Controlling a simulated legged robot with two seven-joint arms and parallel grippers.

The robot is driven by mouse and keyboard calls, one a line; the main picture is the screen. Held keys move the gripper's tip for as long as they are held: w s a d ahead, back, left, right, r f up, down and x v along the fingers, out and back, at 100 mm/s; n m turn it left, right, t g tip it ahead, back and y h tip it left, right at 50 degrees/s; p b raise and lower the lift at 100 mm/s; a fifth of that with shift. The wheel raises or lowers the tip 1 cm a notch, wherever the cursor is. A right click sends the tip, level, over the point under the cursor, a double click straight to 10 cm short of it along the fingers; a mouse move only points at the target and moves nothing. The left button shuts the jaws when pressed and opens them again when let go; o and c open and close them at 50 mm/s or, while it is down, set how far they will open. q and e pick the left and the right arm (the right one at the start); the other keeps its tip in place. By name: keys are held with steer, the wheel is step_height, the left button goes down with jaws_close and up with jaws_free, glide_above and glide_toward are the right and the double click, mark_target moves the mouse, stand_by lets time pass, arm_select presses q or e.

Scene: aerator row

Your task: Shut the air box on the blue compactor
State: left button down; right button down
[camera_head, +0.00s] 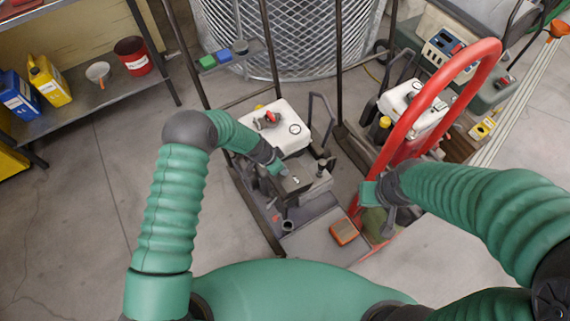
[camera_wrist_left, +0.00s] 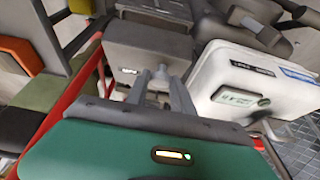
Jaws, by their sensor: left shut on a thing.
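The machine in front of me has a white tank (camera_head: 277,126) with a red cap and a dark grey box (camera_head: 294,183) on its near side; I see no clear blue on it. The box also shows in the left wrist view (camera_wrist_left: 150,42), with the white tank (camera_wrist_left: 235,80) to its right. My left gripper (camera_head: 281,172) is shut at the near edge of the grey box; its fingers (camera_wrist_left: 152,85) partly hide that edge. Whether the lid is fully down I cannot tell. My right gripper (camera_head: 382,205) is by the red frame, its fingers unclear.
A red tubular handle (camera_head: 441,92) of a second machine with a white tank (camera_head: 405,103) rises at right. An orange block (camera_head: 343,232) lies on the front plate. Dark upright bars flank the machine. A shelf (camera_head: 98,93) with containers stands at left; the floor before it is clear.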

arm_select(q)
steer(key=shift+s+a+f, duration=0.1)
steer(key=shift+a+f, duration=0.1)
steer(key=shift+a, duration=0.1)
steer(key=c, duration=1.1)
jaws_free()
steer(key=shift+r, duration=0.1)
steer(key=p+v, duration=0.2)
steer(key=v, duration=1.4)
steer(key=shift+s+a+r+p, duration=0.1)
steer(key=shift+a+r+p, duration=0.1)
steer(key=shift+r+p, duration=0.1)
